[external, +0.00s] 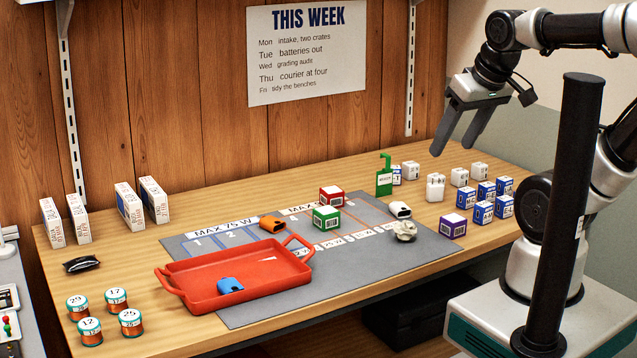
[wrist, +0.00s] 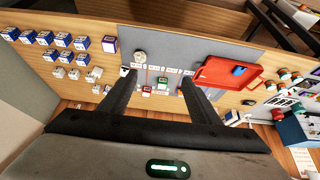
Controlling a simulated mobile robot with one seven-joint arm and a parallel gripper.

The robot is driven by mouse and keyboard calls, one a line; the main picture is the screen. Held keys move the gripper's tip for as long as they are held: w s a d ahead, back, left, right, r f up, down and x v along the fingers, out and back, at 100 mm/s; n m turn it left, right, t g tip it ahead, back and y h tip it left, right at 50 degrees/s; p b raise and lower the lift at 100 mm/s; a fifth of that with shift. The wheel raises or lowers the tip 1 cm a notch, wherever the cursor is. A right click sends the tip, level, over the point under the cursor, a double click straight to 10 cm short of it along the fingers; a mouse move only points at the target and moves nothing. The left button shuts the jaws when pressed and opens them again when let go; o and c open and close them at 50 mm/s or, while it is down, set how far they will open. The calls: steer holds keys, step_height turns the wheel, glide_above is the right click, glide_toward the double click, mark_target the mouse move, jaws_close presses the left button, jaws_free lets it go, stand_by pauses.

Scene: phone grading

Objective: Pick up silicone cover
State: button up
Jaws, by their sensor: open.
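No object is labelled as the silicone cover. Three soft-looking, hollow pieces could be it: an orange one (external: 272,225) on the grey mat (external: 250,313), a blue one (external: 230,285) inside the red tray (external: 226,262), and a white one (external: 400,209) at the mat's right edge. The blue one also shows in the wrist view (wrist: 239,70). My gripper (external: 455,147) is open and empty, high above the right part of the bench, apart from all three. In the wrist view its spread fingers (wrist: 158,73) frame part of the mat.
A red box (external: 331,197) and green box (external: 326,219) stand on the mat near the orange piece. A crumpled pale lump (external: 404,231) lies by the white piece.

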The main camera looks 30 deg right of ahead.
steer(key=m+g, duration=0.2)
steer(key=g, duration=0.2)
glide_above(400, 206)
steer(key=f, duration=1.5)
steer(key=f+b, duration=0.1)
steer(key=f, duration=0.7)
steer(key=shift+s, duration=0.25)
steer(key=shift+w+d+f+b, duration=0.1)
steer(key=shift+f+b, duration=0.1)
steer(key=shift+f, duration=1.4)
steer(key=shift+w+f+b, duration=0.1)
steer(key=shift+f+b, duration=0.1)
steer(key=shift+f, duration=1.35)
steer(key=c, duration=1.2)
